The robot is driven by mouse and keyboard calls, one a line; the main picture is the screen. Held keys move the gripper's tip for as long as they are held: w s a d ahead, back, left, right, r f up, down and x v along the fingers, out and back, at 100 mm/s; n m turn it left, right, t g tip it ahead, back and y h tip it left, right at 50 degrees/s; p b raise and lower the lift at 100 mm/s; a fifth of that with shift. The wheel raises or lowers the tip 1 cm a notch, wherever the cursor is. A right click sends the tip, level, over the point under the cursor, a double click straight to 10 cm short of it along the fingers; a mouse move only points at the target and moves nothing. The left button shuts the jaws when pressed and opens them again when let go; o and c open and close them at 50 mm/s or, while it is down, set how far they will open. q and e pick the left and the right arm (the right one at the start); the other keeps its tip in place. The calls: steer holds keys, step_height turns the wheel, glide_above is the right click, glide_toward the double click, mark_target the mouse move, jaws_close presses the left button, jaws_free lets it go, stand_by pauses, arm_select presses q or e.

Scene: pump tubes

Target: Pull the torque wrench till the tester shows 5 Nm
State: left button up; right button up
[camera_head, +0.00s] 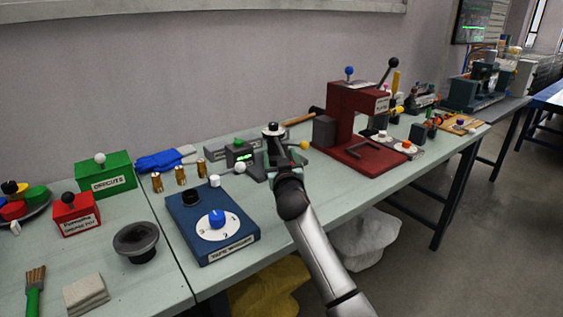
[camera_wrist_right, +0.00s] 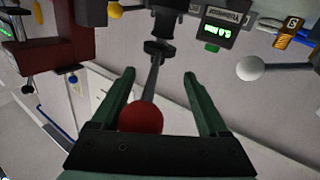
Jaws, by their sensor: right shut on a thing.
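The torque wrench (camera_wrist_right: 153,78) shows in the right wrist view as a dark shaft ending in a red ball. It runs from the dark post of the tester down between my fingers. My right gripper (camera_wrist_right: 158,85) is shut on the wrench at the red ball, with one green finger on each side. In the head view my right gripper (camera_head: 282,160) is at the tester and hides the red ball. The tester's small grey display box (camera_head: 240,153) has a lit green screen. It also shows in the right wrist view (camera_wrist_right: 222,22), upside down, its digits too blurred to read surely. My left gripper is not in view.
A white-knobbed lever (camera_head: 239,168) and several brass pieces (camera_head: 180,176) stand left of the tester. The blue tape winder (camera_head: 238,247) is in front of them. A red press (camera_head: 352,125) stands to the right. The bench front (camera_head: 330,200) is fairly clear.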

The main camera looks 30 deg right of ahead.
steer(key=v, duration=1.2)
steer(key=shift+s+p, duration=0.2)
steer(key=shift+p, duration=0.15)
steer(key=shift+a, duration=0.1)
